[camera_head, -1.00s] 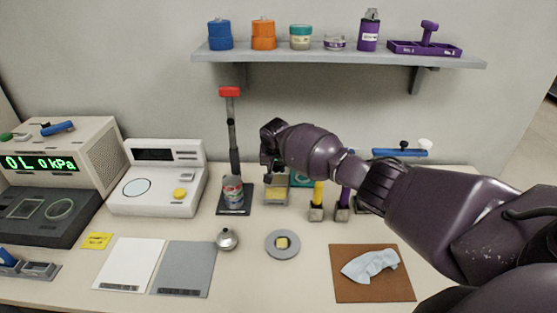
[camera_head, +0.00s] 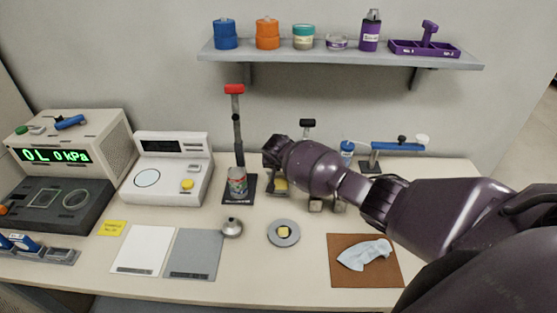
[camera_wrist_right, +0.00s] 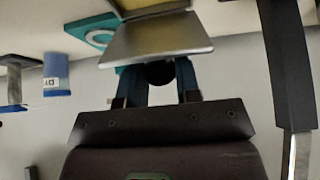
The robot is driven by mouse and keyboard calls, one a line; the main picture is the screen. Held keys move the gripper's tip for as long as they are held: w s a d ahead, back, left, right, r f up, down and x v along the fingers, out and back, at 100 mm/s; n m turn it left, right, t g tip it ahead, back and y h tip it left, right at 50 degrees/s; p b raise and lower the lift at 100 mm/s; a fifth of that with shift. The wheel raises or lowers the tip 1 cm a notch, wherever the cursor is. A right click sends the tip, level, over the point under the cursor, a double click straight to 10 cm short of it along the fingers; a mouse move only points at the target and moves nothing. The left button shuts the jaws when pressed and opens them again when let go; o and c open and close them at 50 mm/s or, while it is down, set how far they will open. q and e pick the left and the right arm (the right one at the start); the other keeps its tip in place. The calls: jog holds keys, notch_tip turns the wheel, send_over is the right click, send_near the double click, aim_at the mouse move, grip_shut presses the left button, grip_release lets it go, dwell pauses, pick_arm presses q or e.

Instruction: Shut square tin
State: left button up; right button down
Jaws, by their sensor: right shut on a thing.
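The square tin (camera_head: 280,186) stands at the back of the bench, right of the can stand, and is partly hidden by my right arm. In the right wrist view its metal lid (camera_wrist_right: 155,38) is tilted up from the yellowish inside of the tin (camera_wrist_right: 150,8), so it stands open. My right gripper (camera_wrist_right: 158,70) is shut at the lid's near edge, with a dark shape between its fingers. In the head view the gripper (camera_head: 271,165) is seen from behind, over the tin, fingertips mostly hidden. My left gripper is out of view.
A can on a stand (camera_head: 238,188) is close left of the tin. A red-topped post (camera_head: 237,125) rises behind it. A brown mat with cloth (camera_head: 365,260) lies right. A shelf (camera_head: 340,55) hangs above.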

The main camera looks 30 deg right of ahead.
jog(key=shift+s, duration=0.15)
dwell(0.4)
jog(key=c, duration=0.8)
grip_release()
jog(key=shift+p+v, duration=0.5)
jog(key=shift+v, duration=4.85)
jog(key=shift+s+f, duration=0.1)
